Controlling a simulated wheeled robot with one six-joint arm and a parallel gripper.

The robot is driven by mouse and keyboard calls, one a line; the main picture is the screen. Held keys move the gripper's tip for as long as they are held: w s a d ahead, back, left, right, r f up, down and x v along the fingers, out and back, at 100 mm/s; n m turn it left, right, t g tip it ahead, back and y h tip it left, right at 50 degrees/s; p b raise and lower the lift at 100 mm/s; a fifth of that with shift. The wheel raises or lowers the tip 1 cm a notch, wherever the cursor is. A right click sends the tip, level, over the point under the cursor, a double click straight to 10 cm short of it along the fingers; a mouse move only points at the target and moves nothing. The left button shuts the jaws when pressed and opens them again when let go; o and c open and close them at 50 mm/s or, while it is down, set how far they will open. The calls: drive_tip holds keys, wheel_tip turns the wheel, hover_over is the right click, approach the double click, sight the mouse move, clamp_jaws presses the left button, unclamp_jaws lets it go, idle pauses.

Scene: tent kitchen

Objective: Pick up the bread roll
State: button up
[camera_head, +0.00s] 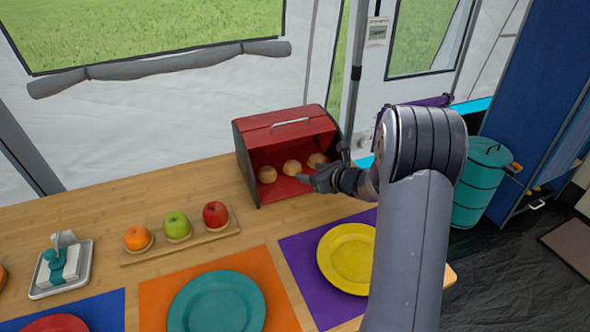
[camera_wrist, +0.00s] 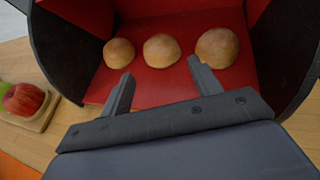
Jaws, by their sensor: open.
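Three round brown bread rolls sit in a row inside the open red bread box (camera_head: 277,190). The left roll (camera_head: 267,174), the middle roll (camera_head: 292,167) and the right roll (camera_head: 317,160) all show in the head view. In the wrist view the left roll (camera_wrist: 118,53), middle roll (camera_wrist: 161,50) and right roll (camera_wrist: 217,47) rest on the red floor, apart from each other. My gripper (camera_wrist: 160,85) is open and empty at the box's front opening. Its fingertips point inward, short of the rolls, with the middle roll ahead between them.
The dark side walls of the box (camera_wrist: 70,50) flank my gripper. A wooden tray (camera_head: 184,246) holds an orange, a green apple and a red apple left of the box. A yellow plate (camera_head: 347,258) and a teal plate (camera_head: 216,302) lie in front. A teal bin (camera_head: 480,185) stands right.

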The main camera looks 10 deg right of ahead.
sight(297, 168)
drive_tip(key=x, duration=0.8)
drive_tip(key=shift+w+f, duration=0.15)
drive_tip(key=shift+f, duration=0.05)
drive_tip(key=shift+c, duration=0.2)
drive_tip(key=c, duration=0.6)
drive_tip(key=shift+o, duration=0.2)
drive_tip(key=shift+r, duration=0.2)
